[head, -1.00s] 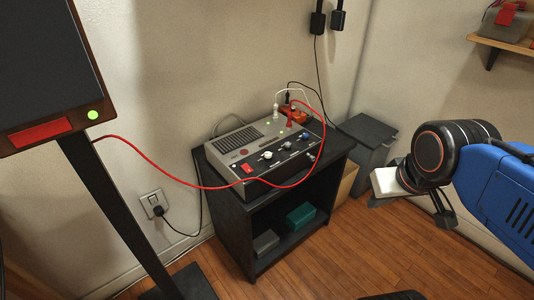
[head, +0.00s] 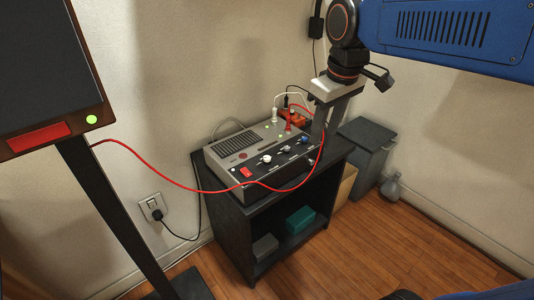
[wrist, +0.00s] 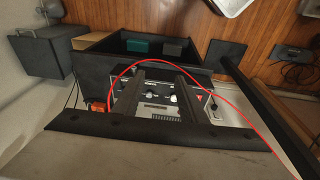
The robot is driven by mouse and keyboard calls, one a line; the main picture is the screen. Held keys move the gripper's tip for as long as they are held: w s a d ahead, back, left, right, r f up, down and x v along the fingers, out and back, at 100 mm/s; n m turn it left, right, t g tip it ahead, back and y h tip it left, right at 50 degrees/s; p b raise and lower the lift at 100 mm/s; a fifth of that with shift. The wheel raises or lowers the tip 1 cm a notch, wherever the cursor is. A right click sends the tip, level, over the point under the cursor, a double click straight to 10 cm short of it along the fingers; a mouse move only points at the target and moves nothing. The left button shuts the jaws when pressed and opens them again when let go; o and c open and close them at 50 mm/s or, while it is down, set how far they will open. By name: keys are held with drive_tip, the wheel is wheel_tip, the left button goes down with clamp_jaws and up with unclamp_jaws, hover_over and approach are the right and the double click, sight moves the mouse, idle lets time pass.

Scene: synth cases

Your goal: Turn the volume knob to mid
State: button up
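The grey control box (head: 222,156) sits on the black cabinet. The labels are too small to read, so I cannot tell which is the volume knob. My gripper (head: 324,130) points down at the box's right end, near the blue knob; contact cannot be told. In the wrist view my gripper (wrist: 160,70) has its fingers apart with nothing between them, and a white knob (wrist: 173,98) shows beyond, between the fingers.
A red cable (head: 170,179) runs from the monitor stand (head: 100,190) across the box's front. White and red plugs (head: 288,125) stand at its back edge. A red rocker switch (head: 246,172) is at the panel's left. A grey bin (head: 365,158) stands right of the cabinet (head: 232,225).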

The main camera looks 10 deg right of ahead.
sight(267, 157)
drive_tip(key=w+a+r+n+g, duration=0.25)
drive_tip(key=w+a+n, duration=0.25)
drive_tip(key=w+a, duration=0.65)
drive_tip(key=shift+t, duration=0.25)
drive_tip(key=f, duration=0.5)
drive_tip(key=a+f, duration=0.1)
drive_tip(key=f, duration=0.5)
drive_tip(key=s+f, duration=0.1)
drive_tip(key=f, duration=0.5)
drive_tip(key=shift+a+f, duration=0.2)
drive_tip(key=shift+a, duration=0.1)
clamp_jaws()
